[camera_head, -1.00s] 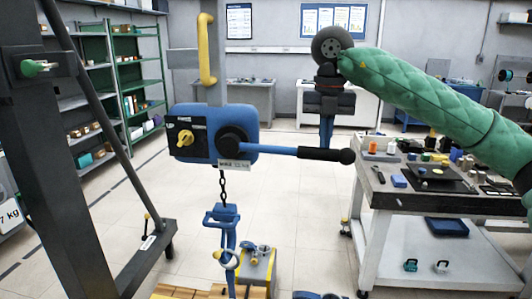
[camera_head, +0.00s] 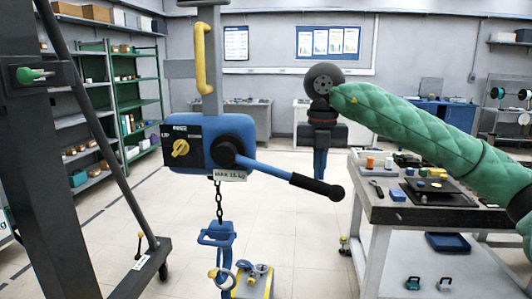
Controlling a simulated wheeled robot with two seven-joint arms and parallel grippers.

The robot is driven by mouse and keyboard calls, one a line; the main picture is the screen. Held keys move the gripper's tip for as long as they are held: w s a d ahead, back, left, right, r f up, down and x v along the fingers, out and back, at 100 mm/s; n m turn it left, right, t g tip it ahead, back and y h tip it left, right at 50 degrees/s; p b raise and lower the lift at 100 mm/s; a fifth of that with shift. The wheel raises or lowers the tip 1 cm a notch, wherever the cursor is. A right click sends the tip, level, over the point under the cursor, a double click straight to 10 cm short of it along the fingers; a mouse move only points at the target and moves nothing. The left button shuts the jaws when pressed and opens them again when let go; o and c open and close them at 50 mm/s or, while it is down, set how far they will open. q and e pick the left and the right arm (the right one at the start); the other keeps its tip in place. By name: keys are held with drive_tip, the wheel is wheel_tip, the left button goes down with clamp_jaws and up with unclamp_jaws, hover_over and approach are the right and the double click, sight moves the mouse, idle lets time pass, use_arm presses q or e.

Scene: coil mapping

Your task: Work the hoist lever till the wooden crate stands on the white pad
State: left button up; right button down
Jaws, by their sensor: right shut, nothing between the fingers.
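The blue hoist (camera_head: 205,142) hangs at centre left with a yellow selector knob (camera_head: 180,148). Its lever (camera_head: 268,169) slopes down to the right and ends in a black grip (camera_head: 312,184). My right gripper (camera_head: 320,172) points down with its fingers shut and empty, right by the black grip. I cannot tell whether they touch or whether the fingers are behind it. A chain (camera_head: 219,200) runs down from the hoist to a blue hook block (camera_head: 217,240). I cannot make out the wooden crate or the white pad. My left gripper is not in view.
A dark frame post (camera_head: 60,170) with a slanted brace stands at the left. A workbench (camera_head: 395,212) with small parts stands at the right. A yellow-sided box (camera_head: 252,283) sits on the floor near the hook block. The floor between hoist and bench is clear.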

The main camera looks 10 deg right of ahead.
wheel_tip(320, 180, up, 18)
drive_tip(key=a+p, duration=0.1)
drive_tip(key=p, duration=1.2)
drive_tip(key=shift+w+a, duration=0.25)
drive_tip(key=shift+f, duration=0.1)
